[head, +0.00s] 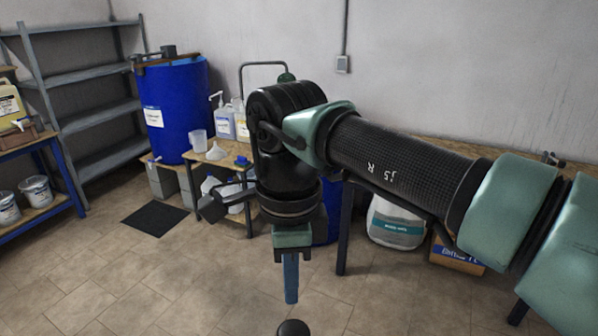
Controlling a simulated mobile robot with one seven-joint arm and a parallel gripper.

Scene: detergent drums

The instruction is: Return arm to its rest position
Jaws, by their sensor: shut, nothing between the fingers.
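My arm reaches in from the right edge of the head view and bends downward near the middle. My gripper (291,292) points straight down over the tiled floor. Its blue fingers are together, with nothing seen between them. It hangs in front of the wooden workbench, apart from any object. The arm hides part of the bench and whatever stands behind it.
A blue drum (186,112) stands at the back left beside empty grey shelves (92,72). Bottles and a jug (198,141) stand on the bench. A white sack (396,222) and a cardboard box (455,257) are below at right. The front floor (130,290) is clear.

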